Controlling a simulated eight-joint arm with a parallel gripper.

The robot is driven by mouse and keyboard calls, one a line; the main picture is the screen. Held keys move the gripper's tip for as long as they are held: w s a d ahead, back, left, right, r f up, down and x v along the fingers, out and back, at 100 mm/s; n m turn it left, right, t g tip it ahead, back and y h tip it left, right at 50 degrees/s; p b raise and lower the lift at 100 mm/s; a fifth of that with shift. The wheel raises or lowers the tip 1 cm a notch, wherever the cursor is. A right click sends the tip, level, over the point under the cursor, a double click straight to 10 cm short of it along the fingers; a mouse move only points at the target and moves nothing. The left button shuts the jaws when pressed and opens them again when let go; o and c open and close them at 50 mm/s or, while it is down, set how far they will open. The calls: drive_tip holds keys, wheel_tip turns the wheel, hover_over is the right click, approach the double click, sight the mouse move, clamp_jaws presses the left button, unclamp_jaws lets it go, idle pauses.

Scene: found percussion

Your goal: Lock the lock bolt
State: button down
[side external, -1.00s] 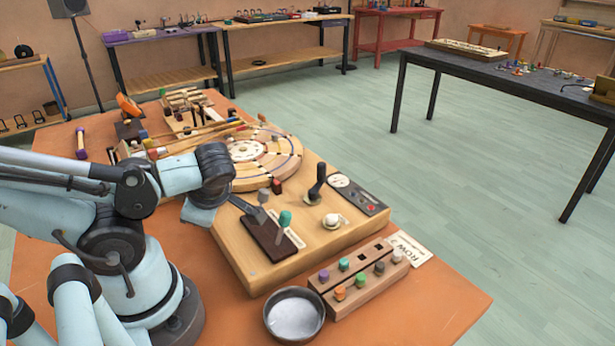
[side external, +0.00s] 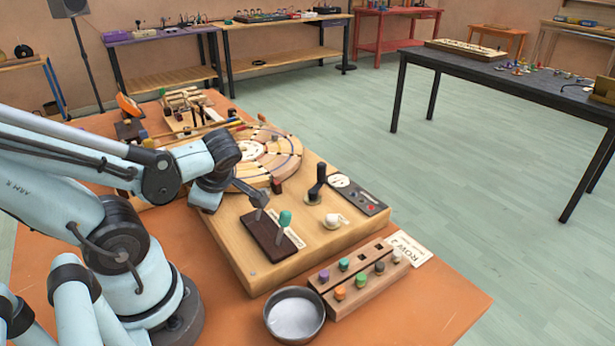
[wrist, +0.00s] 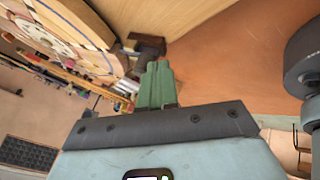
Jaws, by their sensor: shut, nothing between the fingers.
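A small dark brown block (side external: 277,186) stands at the near rim of the wooden disc (side external: 262,178); it looks like the lock bolt. It also shows as a dark brown piece (wrist: 148,43) beside the disc in the wrist view. My gripper (side external: 264,201) is in front of this block, above the wooden board (side external: 235,232). In the wrist view my gripper's green fingers (wrist: 158,70) are together and empty, close to the dark piece. I cannot tell whether they touch it. The bolt's exact position is unclear.
A black lever (side external: 318,181) and white knob (side external: 332,220) stand to the right. A peg block (side external: 365,282) and metal bowl (side external: 294,314) are in front.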

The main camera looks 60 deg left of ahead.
drive_tip(key=shift+w+a, duration=0.9)
drive_tip(key=shift+s+d, duration=0.55)
drive_tip(key=shift+d, duration=0.25)
drive_tip(key=shift+s+d, duration=0.5)
drive_tip(key=shift+d, duration=0.3)
drive_tip(key=v, duration=1)
drive_tip(key=shift+s+d, duration=0.1)
drive_tip(key=shift+d, duration=0.05)
